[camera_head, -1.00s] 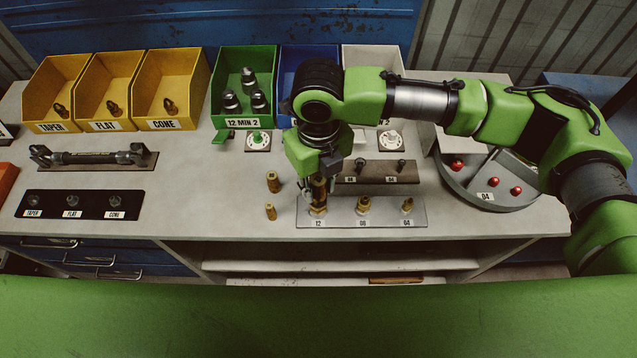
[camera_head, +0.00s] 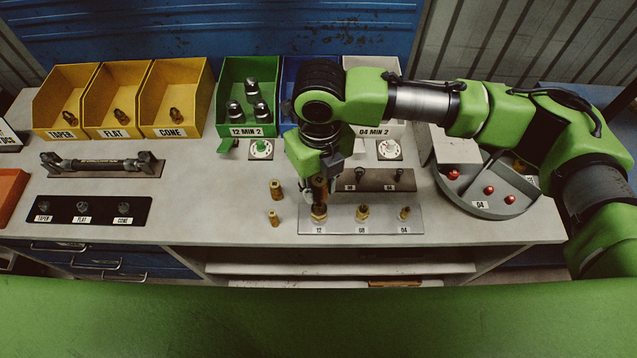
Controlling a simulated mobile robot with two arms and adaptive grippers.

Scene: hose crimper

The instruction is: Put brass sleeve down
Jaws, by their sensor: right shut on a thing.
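My right gripper (camera_head: 318,194) points down over the front grey plate (camera_head: 343,221) and is shut on a brass sleeve (camera_head: 320,187), mostly hidden between the fingers. The sleeve looks upright, directly above the brass fitting at label 12 (camera_head: 319,213). I cannot tell whether they touch. Brass fittings also stand at label 08 (camera_head: 362,212) and label 04 (camera_head: 404,213). My left gripper is not in view.
Yellow bins (camera_head: 174,95) and a black tray (camera_head: 90,214) are at left. Bare bench lies between.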

